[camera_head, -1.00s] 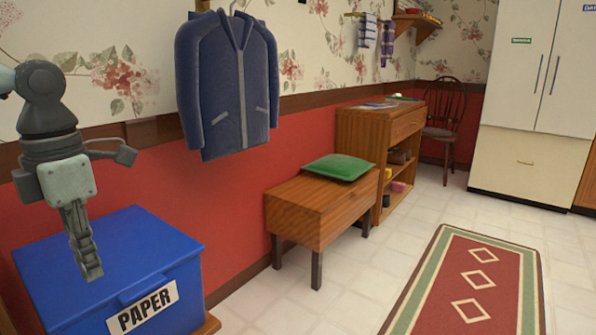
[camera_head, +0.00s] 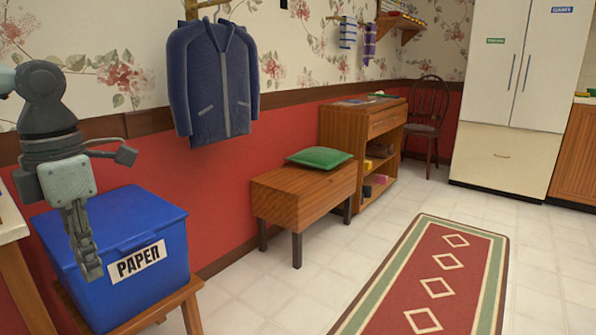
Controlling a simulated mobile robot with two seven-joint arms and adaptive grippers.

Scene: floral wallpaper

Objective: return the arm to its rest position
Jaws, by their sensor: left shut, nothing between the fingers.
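My left gripper (camera_head: 90,268) hangs at the left of the head view, fingers pointing down and closed together with nothing between them. It shows in front of the blue paper box (camera_head: 170,232), which has a white label on its front. Part of my left arm (camera_head: 48,105) comes in from the left edge above it. I cannot tell from this view how far the fingers are from the box. My right gripper is not in view.
The box stands on a wooden stool (camera_head: 160,312). A blue jacket (camera_head: 212,85) hangs on the wall. A wooden bench (camera_head: 290,202) with a green cushion (camera_head: 320,157) and a shelf unit (camera_head: 340,150) line the wall. A red rug (camera_head: 440,285) lies on open tiled floor.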

